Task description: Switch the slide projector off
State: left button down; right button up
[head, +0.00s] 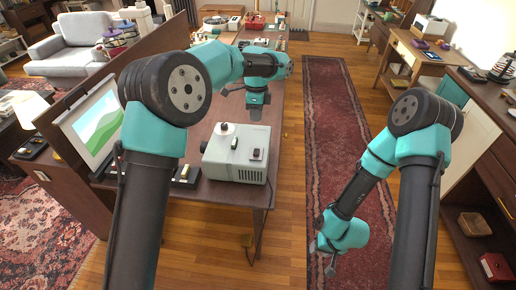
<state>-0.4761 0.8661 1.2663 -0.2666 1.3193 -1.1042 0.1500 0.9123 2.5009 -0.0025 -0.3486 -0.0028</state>
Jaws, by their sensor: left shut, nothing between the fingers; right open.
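The slide projector (222,165) is a pale grey box on the near end of the long wooden table. A dark rocker-like part (257,154) and a small dark knob (234,143) show on its top, with a round white part at its back left. A screen (95,125) to its left shows a green hill picture. My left gripper (256,117) is shut and empty, pointing down, behind and above the projector in the picture; I see no contact. My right gripper (325,262) is open and empty, low over the red runner, right of the table.
The table (272,130) runs away from me, with several objects at its far end. Small dark and yellow items (185,173) lie left of the projector. A brown partition stands along the table's left. The runner (335,110) lies clear between table and right-hand desks.

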aim_at(256, 153)
pick_arm(q)
jog(key=f, duration=0.4)
jog(key=s+f, duration=0.1)
jog(key=f, duration=0.4)
jog(key=s+f, duration=0.1)
jog(key=f, duration=0.4)
jog(key=shift+a, duration=0.2)
jog(key=shift+d, duration=0.15)
